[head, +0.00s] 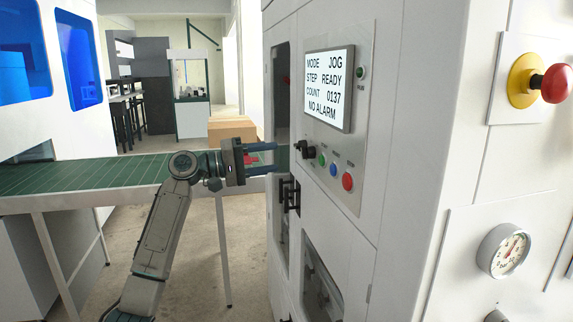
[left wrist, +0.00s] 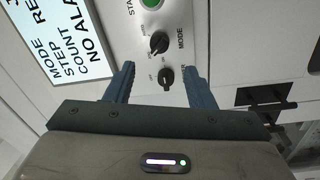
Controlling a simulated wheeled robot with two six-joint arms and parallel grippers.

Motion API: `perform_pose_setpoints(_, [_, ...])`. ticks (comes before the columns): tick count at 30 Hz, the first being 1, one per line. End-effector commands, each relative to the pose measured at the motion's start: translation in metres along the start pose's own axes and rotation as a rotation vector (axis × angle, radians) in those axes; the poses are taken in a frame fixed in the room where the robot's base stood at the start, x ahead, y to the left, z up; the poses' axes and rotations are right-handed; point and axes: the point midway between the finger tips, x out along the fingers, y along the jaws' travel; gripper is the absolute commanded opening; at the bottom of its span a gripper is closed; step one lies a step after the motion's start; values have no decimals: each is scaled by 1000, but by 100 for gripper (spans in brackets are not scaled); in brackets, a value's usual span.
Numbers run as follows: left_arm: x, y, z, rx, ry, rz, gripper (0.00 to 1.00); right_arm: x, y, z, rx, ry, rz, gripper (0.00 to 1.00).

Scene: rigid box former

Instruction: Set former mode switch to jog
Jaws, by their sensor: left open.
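The former's screen (head: 327,85) reads MODE JOG, STEP READY, COUNT 0137, NO ALARM. The black mode switch (left wrist: 159,42) is on the panel beside the MODE label in the left wrist view. A second black knob (left wrist: 166,76), its label partly hidden, sits nearer my fingers. In the head view the black knobs (head: 305,149) overlap below the screen. My left gripper (head: 282,158) is open, its blue fingers pointing at the panel from the left. In the left wrist view its fingertips (left wrist: 159,68) stand apart on either side of the second knob, with nothing visibly gripped. My right gripper is not in view.
Green, blue and red buttons (head: 347,181) sit right of the knobs. A red emergency stop (head: 556,83) and a gauge (head: 503,251) are on the right. Black handles (head: 290,195) stick out below the gripper. A green conveyor (head: 90,175) with a cardboard box (head: 232,128) lies behind the arm.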

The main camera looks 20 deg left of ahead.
Motion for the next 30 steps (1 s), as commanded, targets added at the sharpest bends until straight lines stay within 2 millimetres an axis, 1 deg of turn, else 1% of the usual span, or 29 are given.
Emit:
perform_pose_setpoints(1, [-9,-3,0,2,2,-2,49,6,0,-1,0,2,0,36])
perform_pose_setpoints(3, [-17,-2,0,2,1,-1,49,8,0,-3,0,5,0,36])
perform_pose_setpoints(7, [-25,0,0,1,0,0,49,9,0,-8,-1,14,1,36])
perform_pose_setpoints(11, [-27,1,0,0,-1,1,49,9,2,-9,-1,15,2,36])
perform_pose_setpoints(23, [-26,-1,0,-1,1,-1,49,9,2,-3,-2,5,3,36])
perform_pose_setpoints(25, [-25,-12,-2,-9,13,-12,49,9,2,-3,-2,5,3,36])
perform_pose_setpoints(26, [-24,-21,-4,-15,22,-21,49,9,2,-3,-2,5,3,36])
perform_pose_setpoints(29, [-20,-69,-10,-42,74,-75,49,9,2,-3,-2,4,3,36])
perform_pose_setpoints(30, [-19,-96,-12,-54,102,-107,49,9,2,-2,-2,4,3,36])
